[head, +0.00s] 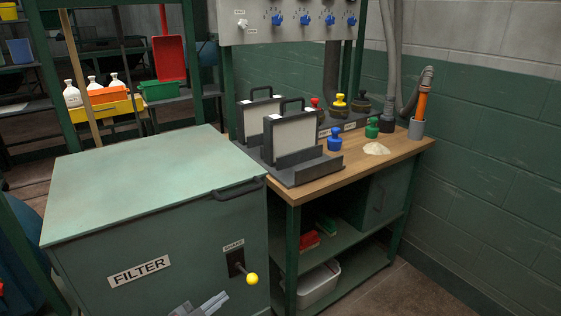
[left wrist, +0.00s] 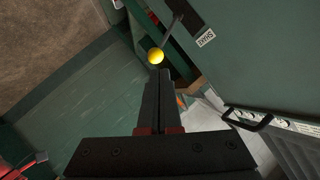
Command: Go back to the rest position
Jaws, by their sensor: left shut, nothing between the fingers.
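My left gripper (head: 211,304) shows at the bottom edge of the head view, in front of the green filter cabinet (head: 140,225). In the left wrist view the same gripper (left wrist: 160,76) has its two dark fingers together, with nothing between them. The yellow knob (head: 252,279) of the shaker lever is on the cabinet front, to the right of the gripper. In the left wrist view the knob (left wrist: 155,56) appears just beyond the fingertips; I cannot tell the exact gap. My right gripper is not in view.
A wooden-topped bench (head: 292,191) stands right of the cabinet. It holds two framed panels in a dark rack (head: 310,170), colored knobs and a pale powder pile (head: 376,148). A control panel (head: 285,20) hangs above. Shelves with bins (head: 107,95) stand behind left. Floor shows at lower right.

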